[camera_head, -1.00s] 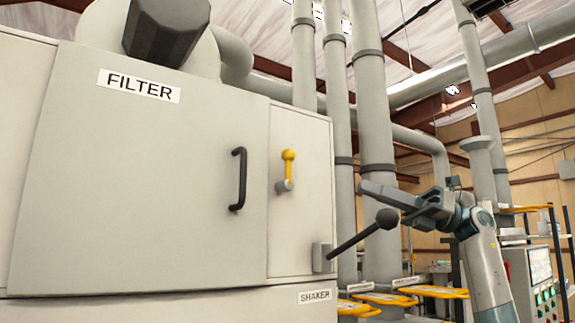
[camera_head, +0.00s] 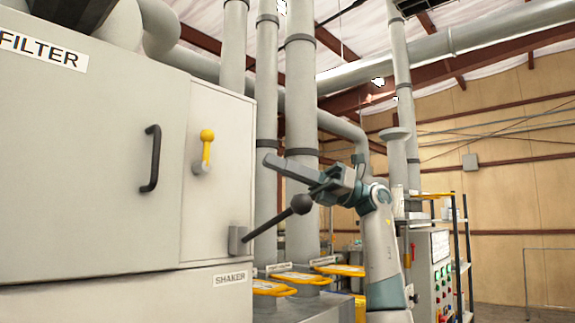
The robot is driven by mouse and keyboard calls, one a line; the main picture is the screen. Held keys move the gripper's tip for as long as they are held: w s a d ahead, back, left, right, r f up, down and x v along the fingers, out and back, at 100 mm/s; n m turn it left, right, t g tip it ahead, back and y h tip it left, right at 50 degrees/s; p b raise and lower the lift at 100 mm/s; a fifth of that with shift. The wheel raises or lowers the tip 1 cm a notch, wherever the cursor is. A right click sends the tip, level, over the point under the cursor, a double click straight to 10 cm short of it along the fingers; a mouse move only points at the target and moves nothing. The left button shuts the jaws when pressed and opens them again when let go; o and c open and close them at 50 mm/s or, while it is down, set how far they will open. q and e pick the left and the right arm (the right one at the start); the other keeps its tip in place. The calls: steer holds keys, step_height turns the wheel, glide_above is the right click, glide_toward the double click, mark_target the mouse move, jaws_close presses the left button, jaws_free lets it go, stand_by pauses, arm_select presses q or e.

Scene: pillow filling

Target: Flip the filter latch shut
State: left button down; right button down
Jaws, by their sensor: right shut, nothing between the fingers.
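The filter cabinet door (camera_head: 85,165) fills the left side and looks closed, with a black handle (camera_head: 152,158) near its right edge. The yellow filter latch (camera_head: 207,149) sits on the panel right of the handle. Its yellow knob points up from a grey pivot. My right gripper (camera_head: 272,163) is shut and empty, to the right of the latch and apart from it in the picture. It shows in front of the grey pipes, fingers pointing left. My left gripper is not in view.
A black-knobbed shaker lever (camera_head: 300,204) sticks out from the cabinet below my right gripper. Yellow-handled gates (camera_head: 338,269) stand low beside the pipes (camera_head: 302,130). A control panel with coloured buttons (camera_head: 442,275) is at the right. Open floor shows at far right.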

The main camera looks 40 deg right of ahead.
steer(key=p, duration=0.4)
glide_toward(206, 150)
steer(key=w+a+r, duration=0.2)
steer(key=a+r, duration=0.1)
steer(key=r, duration=0.1)
steer(key=shift+w+a+r, duration=0.2)
steer(key=shift+w+a, duration=0.05)
steer(key=shift+a, duration=0.2)
